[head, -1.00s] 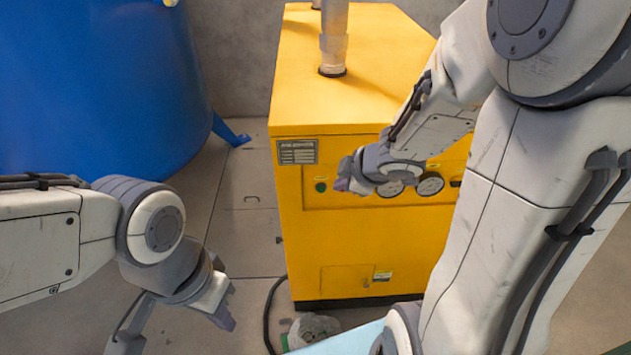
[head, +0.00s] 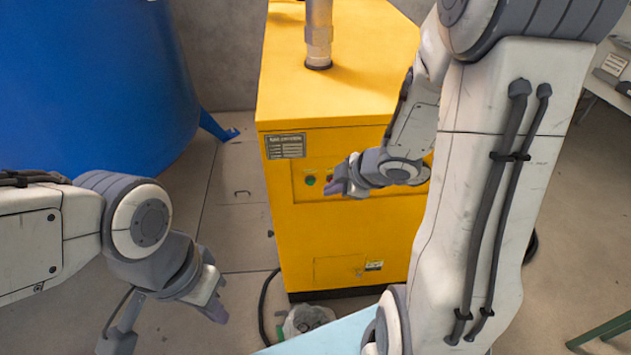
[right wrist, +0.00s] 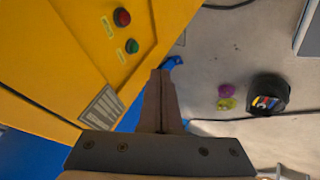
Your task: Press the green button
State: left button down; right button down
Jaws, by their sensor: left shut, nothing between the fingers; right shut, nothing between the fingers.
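The green button (head: 310,180) is on the front panel of the yellow cabinet (head: 340,235), under a label plate. In the right wrist view the green button (right wrist: 132,46) shows whole, left of and above the fingertips. A red button (right wrist: 122,17) is beside it; in the head view it is mostly behind my gripper. My right gripper (head: 335,188) is shut and empty, just right of the green button in the head view. It appears apart from the button. My left gripper (head: 217,312) is shut and empty, low at the left, away from the cabinet.
A large blue tank (head: 90,90) stands at the left. A vertical pipe (head: 318,40) rises from the cabinet top. A black hose and a clear bag (head: 305,320) lie on the floor before the cabinet. Open floor lies between tank and cabinet.

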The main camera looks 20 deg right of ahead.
aim_at(311, 183)
jog(key=shift+w+a+f+b, duration=0.1)
jog(key=shift+w+f+b, duration=0.25)
jog(key=shift+w+f, duration=0.9)
jog(key=shift+w+a+f+b, duration=0.1)
jog(key=shift+w+f+b, duration=0.3)
jog(key=shift+w+f, duration=0.85)
jog(key=shift+w+a+f+b, duration=0.1)
jog(key=shift+w+f+b, duration=0.25)
jog(key=shift+w+f, duration=0.9)
jog(key=shift+w+r, duration=0.45)
